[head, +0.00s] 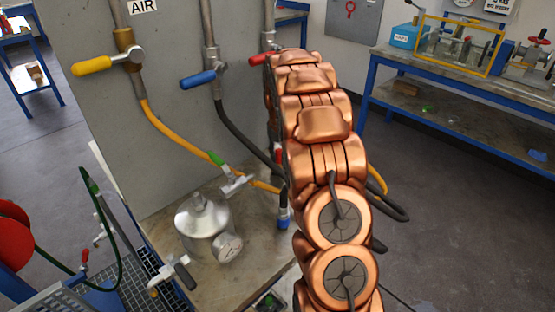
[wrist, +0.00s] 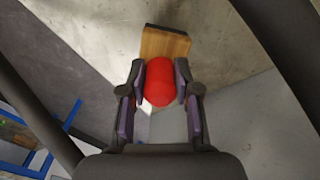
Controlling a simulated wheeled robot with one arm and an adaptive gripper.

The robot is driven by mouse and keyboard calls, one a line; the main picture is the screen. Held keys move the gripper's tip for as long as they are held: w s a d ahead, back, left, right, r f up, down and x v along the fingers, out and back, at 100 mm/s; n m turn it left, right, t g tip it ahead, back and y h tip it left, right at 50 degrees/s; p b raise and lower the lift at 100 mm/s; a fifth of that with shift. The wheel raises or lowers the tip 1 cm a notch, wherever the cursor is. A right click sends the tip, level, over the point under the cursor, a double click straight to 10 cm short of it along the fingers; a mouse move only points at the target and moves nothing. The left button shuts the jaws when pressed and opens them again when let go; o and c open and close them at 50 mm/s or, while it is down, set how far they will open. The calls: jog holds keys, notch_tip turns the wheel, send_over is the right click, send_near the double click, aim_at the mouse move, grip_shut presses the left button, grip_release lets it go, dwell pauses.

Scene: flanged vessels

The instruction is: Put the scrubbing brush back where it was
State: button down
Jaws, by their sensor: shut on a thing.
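In the wrist view my gripper (wrist: 160,74) has its two purple-padded fingers on either side of a red rounded grip, shut on it. A wooden block (wrist: 165,44) with a dark far edge extends just beyond the red part. The two look like one piece, the scrubbing brush, though no bristles show clearly. A grey surface lies behind it; I cannot tell whether the brush touches it. In the head view my copper-coloured arm hides the gripper and the brush.
A grey panel (head: 175,95) carries pipes with yellow (head: 92,66), blue (head: 198,79) and red valve handles. A metal vessel with a gauge (head: 203,218) stands on the bench left of my arm. A blue-framed workbench (head: 460,91) stands at right; open floor lies before it.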

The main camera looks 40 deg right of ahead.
aim_at(278, 161)
jog(key=shift+s+f, duration=0.15)
jog(key=shift+f, duration=0.55)
jog(key=shift+f+p, duration=0.35)
jog(key=shift+p, duration=0.05)
jog(key=shift+w+a+f, duration=0.1)
jog(key=shift+w+f, duration=0.15)
jog(key=shift+w, duration=0.25)
jog(key=shift+f, duration=0.2)
jog(key=c, duration=0.8)
grip_release()
jog(key=shift+c, duration=0.2)
jog(key=shift+r, duration=0.15)
